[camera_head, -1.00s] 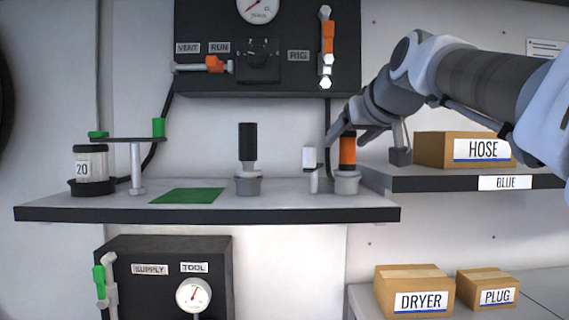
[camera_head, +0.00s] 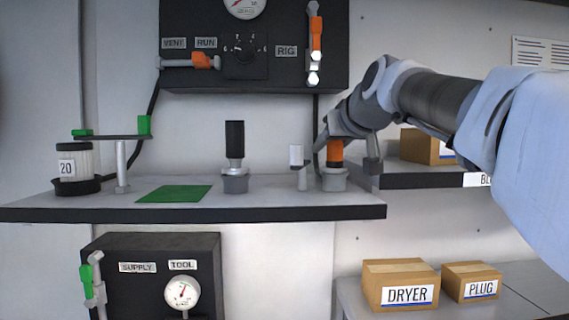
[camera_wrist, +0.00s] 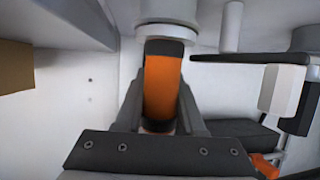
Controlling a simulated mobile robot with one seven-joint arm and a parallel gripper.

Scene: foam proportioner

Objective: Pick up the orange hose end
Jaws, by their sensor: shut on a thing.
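The orange hose end (camera_head: 335,151) stands upright in a grey round socket (camera_head: 334,179) near the right end of the grey shelf. In the wrist view the orange hose end (camera_wrist: 163,85) has a black band and sits between my two fingers. My gripper (camera_head: 328,146) is shut on it from above and the right. My gripper also shows in the wrist view (camera_wrist: 160,105), a finger on each side of the hose end. The fingertips are partly hidden by my wrist in the head view.
A white-topped lever post (camera_head: 298,165) stands close left of the socket. A black hose end (camera_head: 235,140) stands in another socket farther left, beside a green mat (camera_head: 174,194). A black panel (camera_head: 200,70) is behind. A cardboard box (camera_head: 425,146) sits on the right shelf.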

